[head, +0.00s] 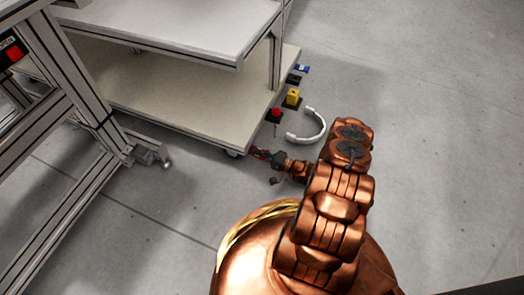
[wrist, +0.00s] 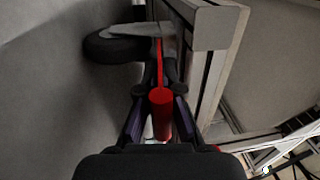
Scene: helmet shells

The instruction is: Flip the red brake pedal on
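The red brake pedal (wrist: 160,100) shows in the wrist view as a red bar with a thick rounded near end. Its thin part runs up toward a dark caster wheel (wrist: 115,45) under a metal bracket. My gripper (wrist: 160,85) has one dark finger on each side of the red pedal, close to it. Whether the fingers press on it I cannot tell. In the head view my gripper (head: 262,155) is low at the floor, beside the near right corner of the cart, with a bit of red at its tip. The caster (head: 233,153) there is mostly hidden under the cart.
The cart's lower shelf (head: 190,95) stands left of my gripper. A metal frame (head: 60,80) on casters is further left. A red-topped item (head: 275,115), a yellow box (head: 292,98), a blue item (head: 302,69) and a white curved piece (head: 308,130) lie nearby. Floor at right is clear.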

